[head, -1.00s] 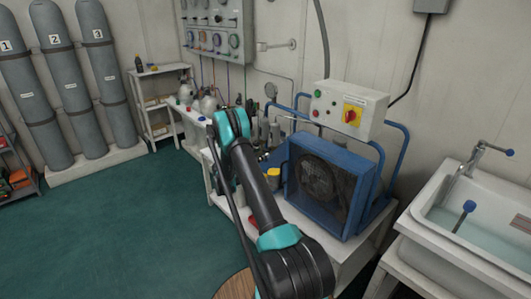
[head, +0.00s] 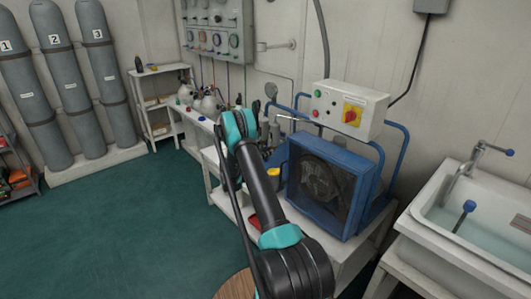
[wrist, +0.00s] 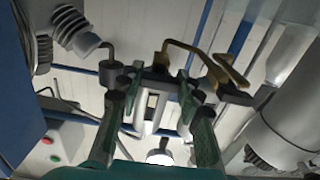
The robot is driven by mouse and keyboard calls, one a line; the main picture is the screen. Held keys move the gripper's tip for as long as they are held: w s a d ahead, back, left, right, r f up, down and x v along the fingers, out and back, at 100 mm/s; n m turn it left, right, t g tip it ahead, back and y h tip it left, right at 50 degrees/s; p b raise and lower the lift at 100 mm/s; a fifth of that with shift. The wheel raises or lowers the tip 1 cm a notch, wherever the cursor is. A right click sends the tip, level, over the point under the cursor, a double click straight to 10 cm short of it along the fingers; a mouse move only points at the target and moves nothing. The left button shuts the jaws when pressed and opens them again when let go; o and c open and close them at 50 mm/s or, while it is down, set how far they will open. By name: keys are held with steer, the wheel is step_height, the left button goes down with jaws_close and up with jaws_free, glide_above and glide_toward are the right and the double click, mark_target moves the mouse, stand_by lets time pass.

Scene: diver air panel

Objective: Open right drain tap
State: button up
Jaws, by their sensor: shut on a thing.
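In the wrist view, the two green-padded fingers of my gripper (wrist: 158,82) are closed in around a dark fitting with a brass, bent lever, a drain tap (wrist: 182,48). The tap's lever rises from between the fingertips and bends to the right. Another brass piece (wrist: 232,74) sits close beside it on the right. I cannot tell for certain which tap is left or right. In the head view, my arm covers the gripper and the taps.
A blue compressor (head: 333,185) with a white control box (head: 348,108) stands on the bench right of my arm. A sink (head: 470,215) is at far right. Grey cylinders (head: 55,85) stand at left. Pipes and a large pale cylinder (wrist: 285,120) crowd the gripper.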

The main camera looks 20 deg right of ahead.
steer(key=shift+c, duration=0.8)
steer(key=shift+n, duration=0.3)
steer(key=n, duration=0.3)
steer(key=shift+n, duration=0.4)
steer(key=n, duration=0.3)
steer(key=shift+n, duration=0.3)
steer(key=n, duration=0.4)
steer(key=shift+a, duration=0.1)
steer(key=shift+n, duration=2)
